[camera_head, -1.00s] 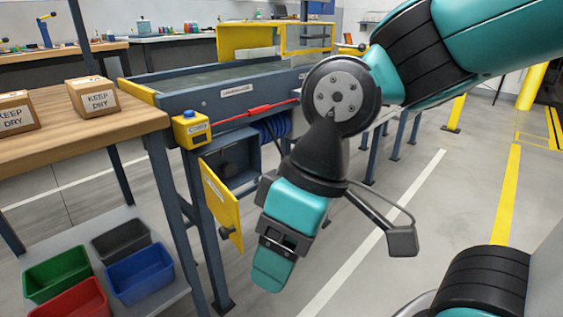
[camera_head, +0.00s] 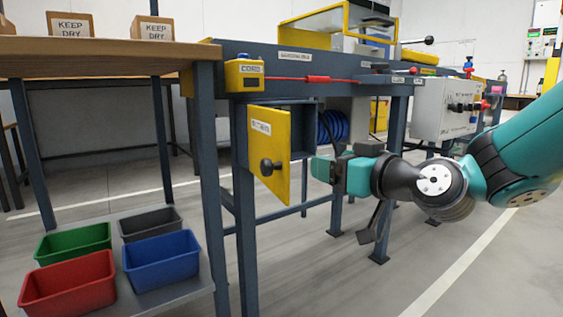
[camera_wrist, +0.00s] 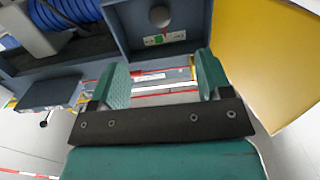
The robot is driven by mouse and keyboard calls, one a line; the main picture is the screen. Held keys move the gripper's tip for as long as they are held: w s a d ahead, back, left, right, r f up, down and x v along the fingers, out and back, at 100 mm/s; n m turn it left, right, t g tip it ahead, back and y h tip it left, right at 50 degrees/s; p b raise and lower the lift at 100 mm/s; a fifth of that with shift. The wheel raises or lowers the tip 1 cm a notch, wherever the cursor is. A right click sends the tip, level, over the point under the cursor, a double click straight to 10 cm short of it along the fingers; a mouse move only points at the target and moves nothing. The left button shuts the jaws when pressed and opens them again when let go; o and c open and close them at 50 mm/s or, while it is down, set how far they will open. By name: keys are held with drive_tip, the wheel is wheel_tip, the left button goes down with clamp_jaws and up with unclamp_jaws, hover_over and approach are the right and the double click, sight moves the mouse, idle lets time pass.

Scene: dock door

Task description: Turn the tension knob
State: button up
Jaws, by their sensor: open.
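In the wrist view a round grey knob (camera_wrist: 160,16) sits inside a dark blue-grey box (camera_wrist: 190,35), above a small label with red and green marks. I cannot read the label, so I cannot confirm this is the tension knob. My gripper (camera_wrist: 158,76) is open and empty, its two teal fingers apart and pointing toward the box. The knob appears beyond the fingertips, not between them. In the head view my gripper (camera_head: 324,167) is level, just right of the open yellow door (camera_head: 268,145). The door carries a black knob (camera_head: 271,166). The box's inside is mostly hidden there.
The yellow door also fills the right of the wrist view (camera_wrist: 265,60). A blue coil (camera_head: 333,126) hangs right of the box. A yellow unit (camera_head: 244,74) with a red cord is above. A wooden table (camera_head: 100,48) and coloured bins (camera_head: 162,258) stand left.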

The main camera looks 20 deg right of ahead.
drive_tip(key=shift+t, duration=0.4)
drive_tip(key=p+x, duration=1)
drive_tip(key=x, duration=0.1)
drive_tip(key=r+p+x, duration=0.1)
drive_tip(key=p+x, duration=0.4)
drive_tip(key=x, duration=0.1)
drive_tip(key=shift+w+p, duration=0.2)
drive_tip(key=shift+p, duration=0.1)
drive_tip(key=shift+d, duration=0.1)
drive_tip(key=c, duration=0.9)
